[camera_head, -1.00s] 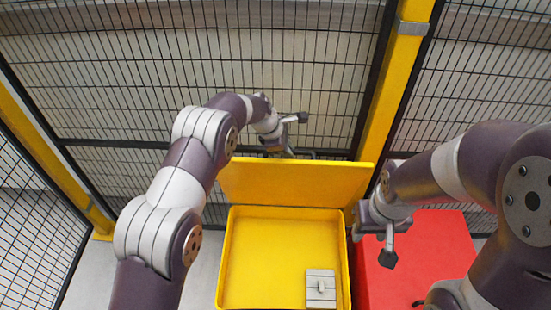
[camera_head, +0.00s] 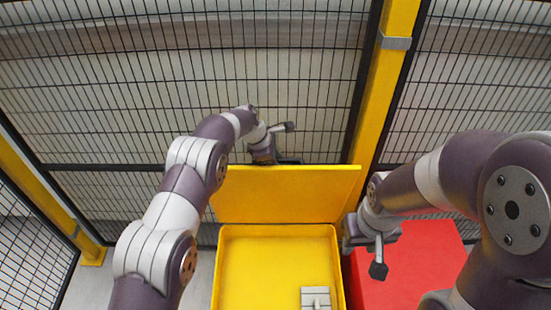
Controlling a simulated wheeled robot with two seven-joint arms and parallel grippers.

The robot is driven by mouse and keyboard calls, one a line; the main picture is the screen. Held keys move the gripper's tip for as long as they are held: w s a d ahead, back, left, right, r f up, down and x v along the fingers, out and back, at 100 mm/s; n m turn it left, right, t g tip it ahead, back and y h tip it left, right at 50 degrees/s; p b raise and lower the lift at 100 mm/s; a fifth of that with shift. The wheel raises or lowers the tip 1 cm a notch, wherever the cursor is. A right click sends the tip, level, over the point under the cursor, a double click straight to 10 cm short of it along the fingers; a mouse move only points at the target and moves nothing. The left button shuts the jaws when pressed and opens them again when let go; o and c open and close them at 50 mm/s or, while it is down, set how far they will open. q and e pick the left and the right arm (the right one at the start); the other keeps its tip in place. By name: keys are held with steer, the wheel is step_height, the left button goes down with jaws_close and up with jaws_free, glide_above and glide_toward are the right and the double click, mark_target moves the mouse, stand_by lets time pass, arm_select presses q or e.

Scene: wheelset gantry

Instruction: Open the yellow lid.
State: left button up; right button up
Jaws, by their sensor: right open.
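The yellow lid (camera_head: 287,195) stands raised along the back edge of the yellow box (camera_head: 275,258), whose inside shows. My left gripper (camera_head: 285,160) is behind the lid's top edge, at its middle. Its fingers are mostly hidden by the lid, so I cannot tell whether it is open or shut, or whether it touches the lid. My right gripper (camera_head: 350,240) is open beside the box's right rim, in front of the lid's right end and above the red box's left side. It holds nothing that I can see.
A grey plate with a small raised part (camera_head: 315,297) lies in the yellow box at the front right. A red box (camera_head: 425,265) stands to the right. A wire mesh fence (camera_head: 90,100) with yellow posts (camera_head: 385,90) closes off the back and left.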

arm_select(q)
steer(key=v, duration=1.2)
steer(key=shift+r, duration=0.3)
steer(key=shift+s+a, duration=0.15)
steer(key=s+a+f+m+y+b, duration=0.1)
steer(key=s+a+m, duration=0.4)
steer(key=s, duration=0.5)
steer(key=s+a+f+m+y, duration=0.1)
steer(key=s+a+m, duration=0.4)
steer(key=s, duration=0.6)
steer(key=s+a+f+m+y+b, duration=0.1)
steer(key=s+a+m, duration=0.4)
steer(key=s, duration=0.6)
steer(key=shift+a+f+m+y+b, duration=0.15)
steer(key=shift+a+m+y+b, duration=0.25)
steer(key=shift+m+y, duration=0.6)
